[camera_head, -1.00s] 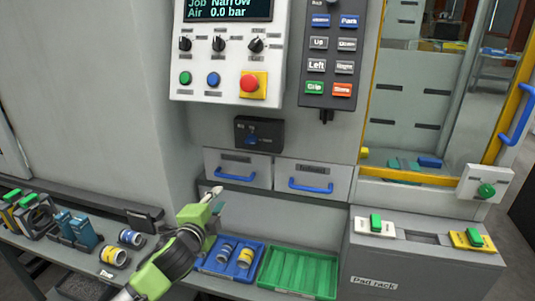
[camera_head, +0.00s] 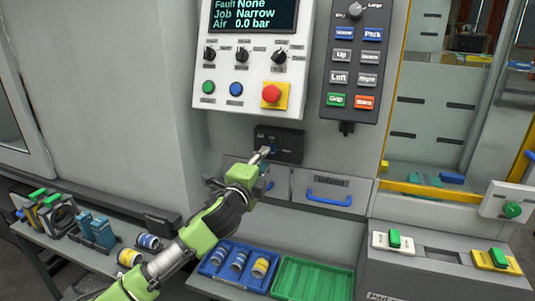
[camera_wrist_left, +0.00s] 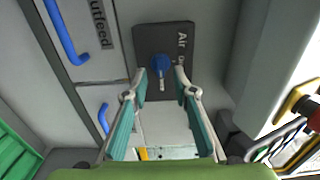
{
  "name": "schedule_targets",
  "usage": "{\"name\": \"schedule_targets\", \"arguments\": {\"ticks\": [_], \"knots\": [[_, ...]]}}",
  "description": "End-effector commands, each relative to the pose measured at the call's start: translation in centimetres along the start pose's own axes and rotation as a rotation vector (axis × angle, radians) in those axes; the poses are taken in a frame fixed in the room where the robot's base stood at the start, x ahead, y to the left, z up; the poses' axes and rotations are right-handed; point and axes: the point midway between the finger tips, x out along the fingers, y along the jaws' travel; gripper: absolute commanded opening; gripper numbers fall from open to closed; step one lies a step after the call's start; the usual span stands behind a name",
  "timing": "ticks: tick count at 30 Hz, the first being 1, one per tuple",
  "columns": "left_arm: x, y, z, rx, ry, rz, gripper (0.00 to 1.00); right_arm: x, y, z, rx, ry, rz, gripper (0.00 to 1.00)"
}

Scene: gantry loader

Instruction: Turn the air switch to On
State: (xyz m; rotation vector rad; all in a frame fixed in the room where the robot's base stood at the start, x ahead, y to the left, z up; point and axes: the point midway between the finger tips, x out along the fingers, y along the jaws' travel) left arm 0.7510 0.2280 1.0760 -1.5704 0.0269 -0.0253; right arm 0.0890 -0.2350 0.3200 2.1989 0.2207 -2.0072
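The air switch (camera_head: 292,143) is a dark plate on the machine front with a blue knob, partly hidden by my left gripper in the head view. In the left wrist view the plate (camera_wrist_left: 181,80) carries the word Air and the blue knob (camera_wrist_left: 160,62) shows, with a pale mark just below it. My left gripper (camera_head: 265,152) reaches up to the switch. In the left wrist view its two fingers (camera_wrist_left: 161,72) are apart, with the knob between their tips; I cannot tell whether they touch it. The display (camera_head: 252,14) reads Air 0.0 bar. My right gripper is not in view.
Drawers with blue handles (camera_head: 329,198) lie just below the switch. A red stop button (camera_head: 271,94) and small knobs are above it. A blue tray with cans (camera_head: 219,283) and a green tray (camera_head: 313,280) stand below. A button panel (camera_head: 352,70) hangs to the right.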

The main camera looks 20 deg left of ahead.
Motion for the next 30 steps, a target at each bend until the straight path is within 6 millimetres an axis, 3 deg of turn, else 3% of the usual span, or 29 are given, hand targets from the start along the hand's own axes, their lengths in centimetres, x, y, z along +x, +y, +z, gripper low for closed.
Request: {"name": "schedule_targets", "arguments": {"ticks": [3,9,20,23,30], "knots": [[1.7,-0.1,0.0,-0.001,-0.001,0.000,0.26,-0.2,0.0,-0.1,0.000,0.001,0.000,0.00],[3.2,-0.1,-0.1,0.000,0.001,-0.001,0.26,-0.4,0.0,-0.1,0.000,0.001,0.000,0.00],[3.5,0.0,0.0,0.000,0.001,0.000,0.26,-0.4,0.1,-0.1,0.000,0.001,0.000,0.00],[3.5,0.0,0.0,0.000,0.001,0.000,0.02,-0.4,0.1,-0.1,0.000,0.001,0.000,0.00],[3.5,0.0,0.0,-0.002,0.000,0.000,0.00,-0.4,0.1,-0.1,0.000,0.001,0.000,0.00]]}}
